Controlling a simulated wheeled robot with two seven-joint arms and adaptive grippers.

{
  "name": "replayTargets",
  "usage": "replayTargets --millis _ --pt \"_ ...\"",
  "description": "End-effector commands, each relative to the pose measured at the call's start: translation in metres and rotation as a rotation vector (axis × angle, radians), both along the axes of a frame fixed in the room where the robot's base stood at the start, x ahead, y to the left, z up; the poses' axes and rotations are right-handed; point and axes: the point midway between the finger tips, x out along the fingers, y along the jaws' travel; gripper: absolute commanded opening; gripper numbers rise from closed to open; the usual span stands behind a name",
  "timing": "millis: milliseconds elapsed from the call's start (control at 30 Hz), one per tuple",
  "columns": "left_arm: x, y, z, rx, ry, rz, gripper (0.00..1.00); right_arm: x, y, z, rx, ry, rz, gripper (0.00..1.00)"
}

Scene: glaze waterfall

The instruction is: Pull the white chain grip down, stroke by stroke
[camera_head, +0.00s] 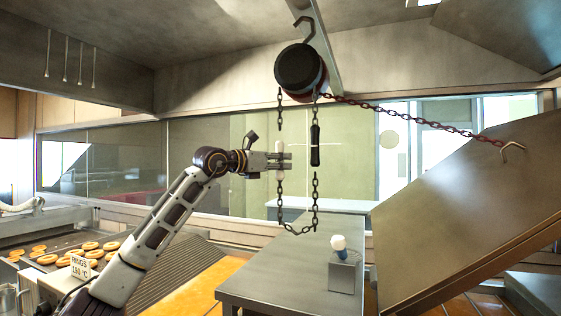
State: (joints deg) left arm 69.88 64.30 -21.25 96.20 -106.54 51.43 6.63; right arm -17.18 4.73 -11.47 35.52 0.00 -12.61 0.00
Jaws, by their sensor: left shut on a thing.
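The white chain grip (280,146) hangs upright on the left strand of a looped hand chain (281,205) in the head view. My left gripper (280,161) comes in from the left and is shut on it, with the fingers covering its middle. A black grip (315,146) sits on the right strand at about the same height. Both strands hang from a dark round hoist (299,69) and join in a loop at the bottom. My right gripper is out of the picture.
A reddish chain (420,122) runs from the hoist to a hook on a large tilted metal plate (460,205) at right. Below the loop is a metal table (275,270) with a white-topped knob on a box (341,262). Rings (92,245) lie at left.

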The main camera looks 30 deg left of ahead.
Motion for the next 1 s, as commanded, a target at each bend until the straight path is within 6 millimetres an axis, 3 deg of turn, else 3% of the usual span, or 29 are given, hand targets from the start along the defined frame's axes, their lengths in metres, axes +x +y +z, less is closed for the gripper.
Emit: replayTargets --millis 600,967,1000 --pt "-0.001 0.000 0.040 -0.002 -0.005 0.000 0.00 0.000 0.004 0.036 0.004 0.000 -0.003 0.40" --pt "-0.001 0.000 0.043 -0.002 -0.007 0.000 0.00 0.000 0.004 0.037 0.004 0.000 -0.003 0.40" --pt "-0.001 0.000 0.042 -0.002 -0.006 0.000 0.27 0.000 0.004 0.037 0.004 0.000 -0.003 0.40"
